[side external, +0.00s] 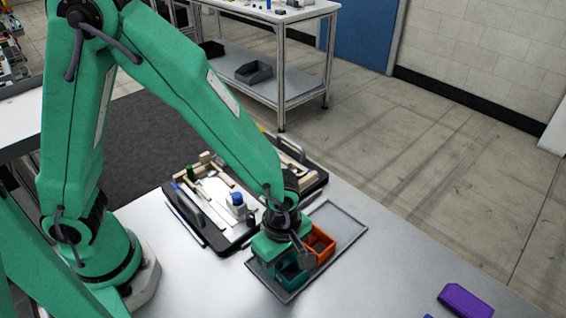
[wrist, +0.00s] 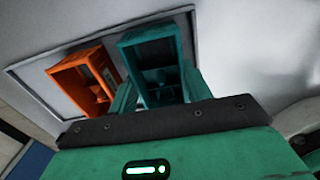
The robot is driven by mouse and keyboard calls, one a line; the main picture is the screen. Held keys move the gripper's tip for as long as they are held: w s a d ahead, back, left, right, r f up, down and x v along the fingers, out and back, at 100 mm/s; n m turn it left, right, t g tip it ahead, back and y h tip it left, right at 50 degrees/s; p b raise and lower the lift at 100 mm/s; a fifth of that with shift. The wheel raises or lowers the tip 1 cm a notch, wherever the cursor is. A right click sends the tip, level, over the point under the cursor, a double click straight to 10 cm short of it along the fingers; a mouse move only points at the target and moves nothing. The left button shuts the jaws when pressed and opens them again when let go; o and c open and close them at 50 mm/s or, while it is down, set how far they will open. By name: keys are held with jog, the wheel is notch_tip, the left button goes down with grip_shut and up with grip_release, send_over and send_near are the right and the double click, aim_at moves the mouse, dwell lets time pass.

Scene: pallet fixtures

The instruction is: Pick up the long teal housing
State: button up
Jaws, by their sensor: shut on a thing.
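The teal housing (side external: 292,276) is an open box with inner walls. It is at the near end of a shallow grey tray (side external: 347,226) in the side external view, partly hidden by my gripper (side external: 284,258). In the wrist view the teal housing (wrist: 127,42) sits between the two fingers of my gripper (wrist: 157,90), which are shut on its sides. I cannot tell whether it rests on the tray floor or is slightly above it. An orange housing (side external: 322,247) stands beside it in the tray, and shows left of it in the wrist view (wrist: 72,75).
A black-edged fixture board (side external: 215,240) with handles, pale bars and a blue-capped part (side external: 237,199) lies left of the tray. A purple block (side external: 465,301) lies at the lower right. The table between tray and block is clear.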

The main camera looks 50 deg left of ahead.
aim_at(282, 270)
jog(key=shift+r, duration=0.1)
jog(key=shift+r, duration=1.1)
notch_tip(282, 270, up, 2)
jog(key=shift+s+d, duration=0.1)
jog(key=shift+s, duration=0.05)
jog(key=s+d+r, duration=0.4)
jog(key=s+r, duration=0.2)
jog(key=s, duration=0.4)
jog(key=shift+s+r, duration=0.3)
jog(key=shift+w, duration=0.2)
